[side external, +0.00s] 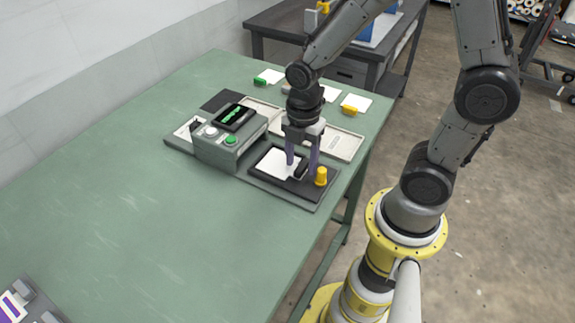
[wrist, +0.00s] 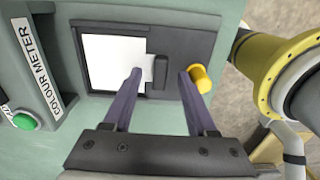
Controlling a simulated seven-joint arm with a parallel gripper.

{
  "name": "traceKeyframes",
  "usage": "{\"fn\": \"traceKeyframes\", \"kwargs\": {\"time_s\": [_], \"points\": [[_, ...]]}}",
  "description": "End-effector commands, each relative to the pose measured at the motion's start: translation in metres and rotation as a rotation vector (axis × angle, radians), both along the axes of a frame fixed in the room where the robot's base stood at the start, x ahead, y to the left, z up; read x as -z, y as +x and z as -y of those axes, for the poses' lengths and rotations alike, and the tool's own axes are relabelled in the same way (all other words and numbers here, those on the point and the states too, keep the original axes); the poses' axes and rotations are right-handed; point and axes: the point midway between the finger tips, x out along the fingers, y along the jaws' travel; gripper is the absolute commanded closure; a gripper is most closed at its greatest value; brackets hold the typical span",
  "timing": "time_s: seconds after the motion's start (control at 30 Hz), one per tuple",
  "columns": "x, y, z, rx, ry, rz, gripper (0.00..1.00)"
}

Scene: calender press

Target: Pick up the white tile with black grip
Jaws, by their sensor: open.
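The white tile (side external: 273,162) lies flat in a dark, framed plate beside the colour meter in the side external view. In the wrist view the white tile (wrist: 108,62) shows with its black grip (wrist: 157,72) at its right edge. My gripper (side external: 303,168) points down over the plate. In the wrist view my gripper (wrist: 160,74) is open, with one finger on each side of the black grip, the left one overlapping the tile in the picture. I cannot tell whether the fingers touch anything.
A yellow knob (side external: 321,176) stands on the plate close to my right finger; it also shows in the wrist view (wrist: 201,78). The grey colour meter (side external: 230,140) stands to the left. White tiles with green (side external: 268,77) and yellow (side external: 357,104) grips lie behind.

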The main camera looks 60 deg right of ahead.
Motion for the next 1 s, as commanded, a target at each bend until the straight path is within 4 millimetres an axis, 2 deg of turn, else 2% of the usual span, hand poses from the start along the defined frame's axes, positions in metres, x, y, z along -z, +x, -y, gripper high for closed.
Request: {"fn": "traceKeyframes", "kwargs": {"time_s": [0.27,0.37,0.6,1.0], "points": [[0.0046,-0.0002,0.0001,0.000,0.000,0.001,0.43],[0.0044,-0.0001,0.0001,0.000,0.000,0.001,0.57],[0.0042,0.0000,0.0001,0.000,0.000,0.001,1.00],[0.0039,0.0002,0.0001,0.000,0.000,0.002,1.00]]}}
